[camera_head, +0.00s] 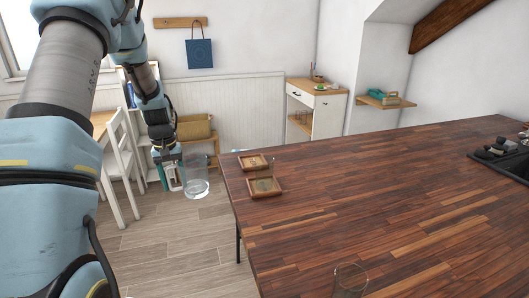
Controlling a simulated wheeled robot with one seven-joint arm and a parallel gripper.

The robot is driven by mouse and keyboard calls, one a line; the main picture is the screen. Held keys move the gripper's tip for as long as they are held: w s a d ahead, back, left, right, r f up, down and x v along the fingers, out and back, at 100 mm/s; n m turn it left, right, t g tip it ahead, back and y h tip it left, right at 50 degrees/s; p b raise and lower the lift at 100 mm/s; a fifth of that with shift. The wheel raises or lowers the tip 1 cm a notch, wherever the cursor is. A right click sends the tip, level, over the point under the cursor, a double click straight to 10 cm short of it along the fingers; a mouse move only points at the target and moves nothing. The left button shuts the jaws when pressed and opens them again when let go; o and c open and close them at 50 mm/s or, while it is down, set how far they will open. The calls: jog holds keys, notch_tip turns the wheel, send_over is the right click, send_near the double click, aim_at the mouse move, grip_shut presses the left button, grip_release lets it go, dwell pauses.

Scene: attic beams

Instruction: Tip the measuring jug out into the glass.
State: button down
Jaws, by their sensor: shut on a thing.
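My gripper (176,160) is at the end of my arm, left of the table and above the floor. It is shut on a clear vessel, which looks like the measuring jug (196,183). The jug hangs in the air beyond the table's left edge and looks roughly upright. Whether it holds anything cannot be made out. A clear glass (350,280) stands on the table at the near edge, partly cut off by the bottom of the view. My fingertips are small and partly hidden.
The dark wooden table (380,205) is mostly bare. Two small wooden trays (265,194) lie at its far left corner; something small and clear seems to stand there. Dark items (497,150) sit at the right edge. A white chair (122,165) and shelving stand behind my arm.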

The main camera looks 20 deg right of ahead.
aim_at(194, 158)
jog(key=shift+m, duration=0.3)
jog(key=d+r, duration=0.1)
jog(key=d, duration=0.1)
jog(key=w+d+r+p, duration=0.1)
jog(key=d+r, duration=0.1)
jog(key=d, duration=0.1)
jog(key=d+r+p, duration=0.1)
jog(key=d+r, duration=0.1)
jog(key=shift+w+d+r, duration=0.15)
jog(key=shift+w+r, duration=0.1)
jog(key=d+r+p, duration=0.1)
jog(key=d+p, duration=0.1)
jog(key=d, duration=0.5)
jog(key=shift+w+d+r+m, duration=0.2)
jog(key=shift+r+m, duration=0.05)
jog(key=shift+m, duration=0.05)
